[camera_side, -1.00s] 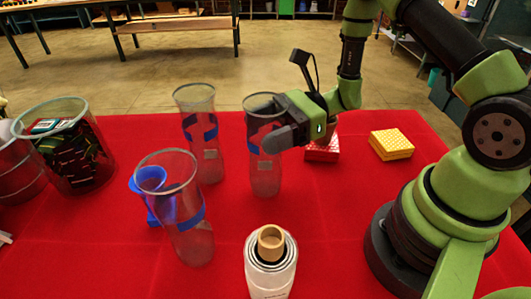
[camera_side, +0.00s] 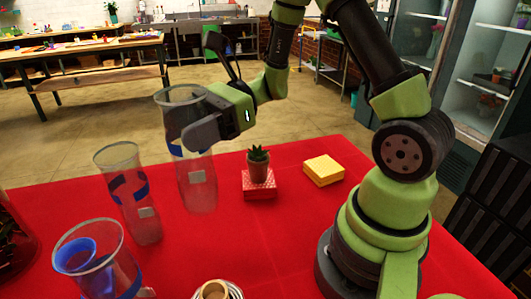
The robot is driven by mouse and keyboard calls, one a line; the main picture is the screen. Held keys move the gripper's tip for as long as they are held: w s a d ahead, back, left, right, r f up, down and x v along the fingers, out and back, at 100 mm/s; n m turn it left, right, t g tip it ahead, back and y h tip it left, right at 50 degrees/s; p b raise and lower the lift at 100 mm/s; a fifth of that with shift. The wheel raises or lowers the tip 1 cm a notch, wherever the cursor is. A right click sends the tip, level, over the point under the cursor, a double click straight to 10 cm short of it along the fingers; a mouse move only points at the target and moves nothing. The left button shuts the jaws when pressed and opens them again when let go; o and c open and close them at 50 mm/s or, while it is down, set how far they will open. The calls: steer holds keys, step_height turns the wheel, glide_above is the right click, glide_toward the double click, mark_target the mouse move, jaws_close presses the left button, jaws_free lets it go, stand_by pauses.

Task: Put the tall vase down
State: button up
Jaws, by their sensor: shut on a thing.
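The tall vase (camera_side: 197,187) is clear glass with a dark rim, a blue band and a small pale label. My gripper (camera_side: 197,136) is shut on it around its upper half. The vase is upright, and its base looks a little above the red cloth. Part of the vase is hidden behind the near finger. A similar clear vase (camera_side: 130,190) with a blue band stands to its left on the cloth. Another clear vase (camera_side: 105,268) is at the front left, cut off by the bottom edge.
A potted succulent (camera_side: 258,167) stands on a red box (camera_side: 259,187) to the right, with a yellow box (camera_side: 323,170) beyond. A blue container (camera_side: 77,253) shows through the front-left vase. A wooden-topped roll (camera_side: 214,290) is at the bottom. Red cloth (camera_side: 275,240) is bare right of centre.

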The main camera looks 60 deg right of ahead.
steer(key=s+d+f+n+g, duration=0.1)
steer(key=s+f+n+g, duration=0.1)
steer(key=s+n+g, duration=0.75)
steer(key=s+d+f+n+g+h, duration=0.1)
steer(key=s+d+n+g+h, duration=0.75)
steer(key=g, duration=0.25)
steer(key=w+d+r+n+t+h, duration=0.1)
steer(key=w+d+r+n+h, duration=0.15)
steer(key=d+n+h, duration=0.6)
steer(key=w+d+r+n+t+h, duration=0.15)
steer(key=d+r+n+h, duration=0.3)
steer(key=d+h, duration=0.7)
step_height(320, 180, down, 10)
steer(key=d+y, duration=0.1)
steer(key=y, duration=0.1)
steer(key=shift+d+f+t, duration=0.25)
steer(key=shift+d+t, duration=0.05)
steer(key=o, duration=1.7)
steer(key=shift+f, duration=0.1)
steer(key=shift+c, duration=0.2)
